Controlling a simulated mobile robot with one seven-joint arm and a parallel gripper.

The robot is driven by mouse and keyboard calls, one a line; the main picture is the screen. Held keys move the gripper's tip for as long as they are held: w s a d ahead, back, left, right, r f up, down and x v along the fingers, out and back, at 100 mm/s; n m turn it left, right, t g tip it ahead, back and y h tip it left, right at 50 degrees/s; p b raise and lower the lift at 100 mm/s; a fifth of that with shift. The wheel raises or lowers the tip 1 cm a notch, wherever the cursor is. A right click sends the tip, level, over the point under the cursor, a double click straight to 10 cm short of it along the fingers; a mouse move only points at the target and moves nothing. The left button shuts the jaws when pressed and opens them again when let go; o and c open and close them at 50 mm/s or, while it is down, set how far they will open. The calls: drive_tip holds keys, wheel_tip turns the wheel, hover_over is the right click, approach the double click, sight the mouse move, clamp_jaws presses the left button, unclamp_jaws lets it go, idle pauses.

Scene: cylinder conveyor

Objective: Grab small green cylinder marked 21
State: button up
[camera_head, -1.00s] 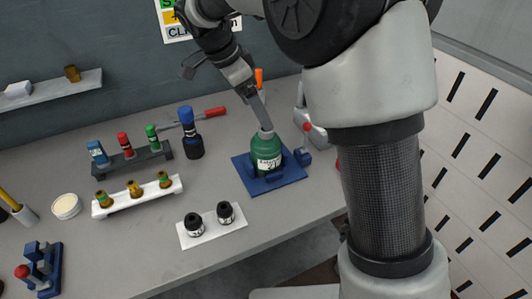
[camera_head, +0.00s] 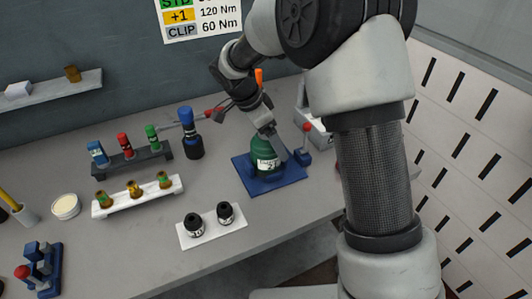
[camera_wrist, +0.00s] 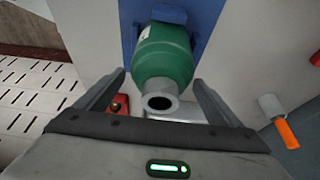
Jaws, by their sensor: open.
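The green cylinder (camera_head: 264,157) stands upright in a blue square holder (camera_head: 293,176) on the table. It has a white label whose number is too small to read surely, and a narrow grey neck. My gripper (camera_head: 275,142) is over its top, with a grey finger in front of its upper right side. In the wrist view the cylinder (camera_wrist: 166,55) lies between and beyond the open fingers (camera_wrist: 158,80), its hollow neck end facing me. The fingers stand apart from its neck on both sides. The far finger is mostly hidden in the head view.
A white rack (camera_head: 117,205) and a dark rack (camera_head: 140,163) with coloured cylinders stand left. A tall blue-topped bottle (camera_head: 190,135) is close on the left. A white block (camera_head: 189,238) with two black-capped cylinders stands in front. A red-knobbed device (camera_head: 305,145) is close right.

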drive_tip(key=shift+c, duration=0.3)
drive_tip(key=c, duration=1.8)
drive_tip(key=shift+w+r, duration=0.1)
drive_tip(key=shift+r, duration=0.05)
drive_tip(key=c, duration=0.3)
drive_tip(key=shift+r, duration=0.1)
